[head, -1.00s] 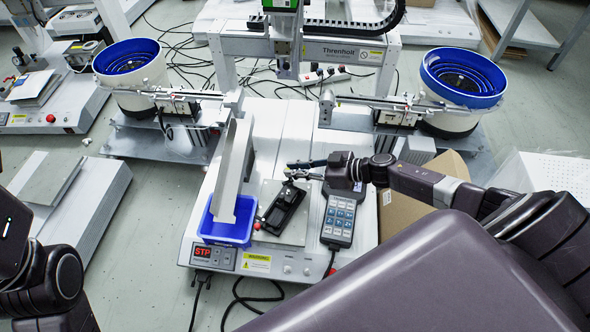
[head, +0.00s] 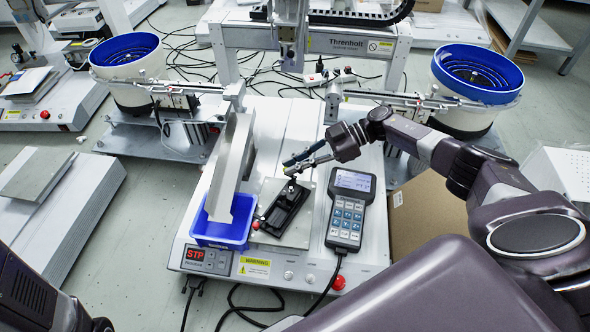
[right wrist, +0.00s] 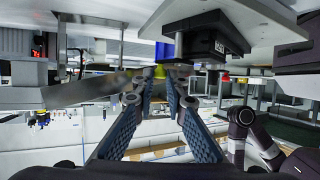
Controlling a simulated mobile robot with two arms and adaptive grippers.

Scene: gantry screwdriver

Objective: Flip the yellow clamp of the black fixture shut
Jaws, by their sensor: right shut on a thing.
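The black fixture (head: 283,208) lies on a light plate on the white machine base in the head view. It also shows in the right wrist view (right wrist: 207,38). My right gripper (head: 288,167) is at the fixture's far end, coming in from the upper right with its fingers tilted down. In the right wrist view, a small yellow piece, which looks like the yellow clamp (right wrist: 160,72), shows between the fingertips (right wrist: 158,80). The gripper is shut on it. The clamp's angle is hard to tell, as the fingers cover it in the head view. My left gripper is out of view.
A blue bin (head: 222,233) under a metal chute (head: 232,165) stands left of the fixture. A handheld keypad (head: 350,208) lies close to its right. The gantry (head: 320,42) spans behind. Blue-rimmed bowl feeders (head: 125,55) stand at both sides.

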